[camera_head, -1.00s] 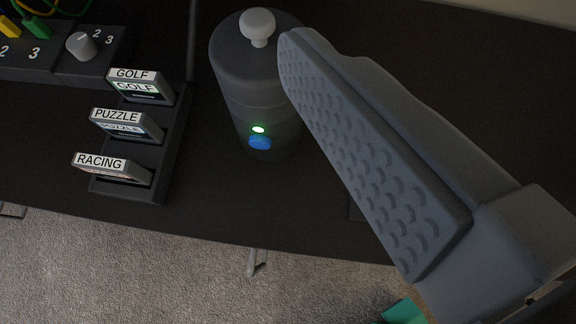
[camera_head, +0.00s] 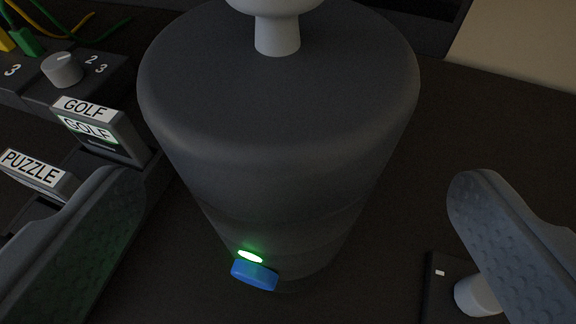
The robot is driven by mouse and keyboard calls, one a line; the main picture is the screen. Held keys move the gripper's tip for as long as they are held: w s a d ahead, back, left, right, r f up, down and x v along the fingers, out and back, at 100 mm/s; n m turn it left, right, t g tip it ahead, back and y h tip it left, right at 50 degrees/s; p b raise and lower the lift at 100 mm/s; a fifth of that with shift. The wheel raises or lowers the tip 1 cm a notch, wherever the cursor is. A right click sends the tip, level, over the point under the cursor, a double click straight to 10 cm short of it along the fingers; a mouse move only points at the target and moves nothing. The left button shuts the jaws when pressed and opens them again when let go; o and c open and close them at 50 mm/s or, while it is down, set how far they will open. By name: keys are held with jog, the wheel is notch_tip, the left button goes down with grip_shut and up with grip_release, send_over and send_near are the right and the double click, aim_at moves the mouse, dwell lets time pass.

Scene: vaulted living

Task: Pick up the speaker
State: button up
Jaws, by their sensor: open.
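The speaker (camera_head: 275,140) is a dark grey, rounded cylinder with a pale knob (camera_head: 277,30) on top, cut off by the upper picture edge. A green light (camera_head: 250,256) and a blue button (camera_head: 254,275) show low on its front. It stands upright on the dark table. My gripper (camera_head: 310,200) is open, with one finger at the lower left and one at the lower right. The speaker appears between the fingers, with visible gaps on both sides. The fingers do not appear to touch it.
Left of the speaker, a cartridge rack holds a GOLF cartridge (camera_head: 100,132) and a PUZZLE cartridge (camera_head: 38,174), close to the left finger. A switch box with a knob (camera_head: 62,69) and cables is at upper left. A dark box with a pale knob (camera_head: 477,296) is by the right finger.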

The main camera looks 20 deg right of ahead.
jog(key=shift+a+f+b+x, duration=0.1)
jog(key=shift+b+x, duration=0.15)
jog(key=shift+x, duration=0.55)
jog(key=shift+a+f+b+x, duration=0.15)
jog(key=shift+b+x, duration=0.1)
jog(key=shift+x, duration=0.5)
jog(key=shift+a+f+b+x, duration=0.1)
jog(key=shift+b+x, duration=0.15)
jog(key=shift+x, duration=0.55)
jog(key=shift+w+d+f, duration=0.1)
jog(key=shift+w+d, duration=0.05)
jog(key=shift+w, duration=0.15)
jog(key=shift+c, duration=0.3)
jog(key=c, duration=1.3)
